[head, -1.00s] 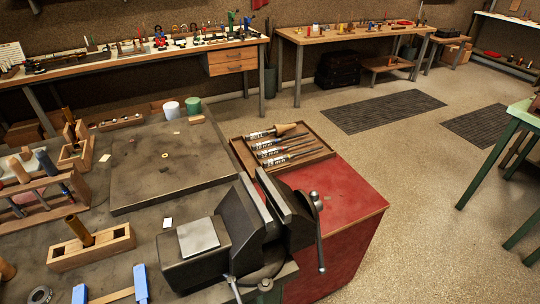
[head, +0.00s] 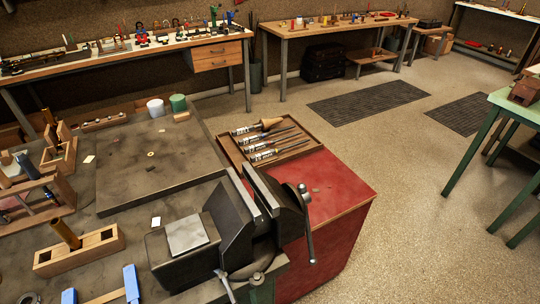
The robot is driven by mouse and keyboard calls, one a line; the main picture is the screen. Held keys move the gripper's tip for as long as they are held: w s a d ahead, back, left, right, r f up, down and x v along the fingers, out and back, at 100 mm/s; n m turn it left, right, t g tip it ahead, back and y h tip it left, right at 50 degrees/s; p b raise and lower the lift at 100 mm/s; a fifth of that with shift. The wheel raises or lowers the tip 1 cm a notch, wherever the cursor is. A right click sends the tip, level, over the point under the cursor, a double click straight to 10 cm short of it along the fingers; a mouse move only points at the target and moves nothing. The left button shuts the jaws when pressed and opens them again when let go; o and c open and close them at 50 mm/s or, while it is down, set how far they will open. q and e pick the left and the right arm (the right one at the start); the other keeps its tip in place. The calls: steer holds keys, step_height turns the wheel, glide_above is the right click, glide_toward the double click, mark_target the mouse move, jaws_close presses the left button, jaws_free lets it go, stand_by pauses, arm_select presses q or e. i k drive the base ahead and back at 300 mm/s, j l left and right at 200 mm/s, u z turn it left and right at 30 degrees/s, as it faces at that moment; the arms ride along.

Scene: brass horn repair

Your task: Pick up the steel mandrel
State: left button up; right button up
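Several long tapered tools lie side by side in a shallow wooden tray (head: 291,158) on the red cabinet. One tool, at the back, ends in a wide brown cone (head: 269,124). The others have dark, slim tapered shafts and pale labelled ends. I cannot tell which of them, if any, is the steel mandrel (head: 283,146); a grey tapered shaft there is a possible match. Neither of my grippers is in view.
A large dark bench vise (head: 187,235) stands in front of the tray at the red cabinet's (head: 340,190) near left. A flat grey slab (head: 150,170) lies left of it. A wooden block (head: 100,243) and blue-ended bar (head: 131,283) sit nearer. Open floor lies right.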

mark_target(255, 158)
steer(key=i+l, duration=0.2)
steer(key=l, duration=0.2)
steer(key=i+l, duration=0.25)
steer(key=l, duration=0.15)
steer(key=i+l, duration=0.2)
steer(key=l, duration=0.2)
steer(key=i+l, duration=0.2)
steer(key=l, duration=0.15)
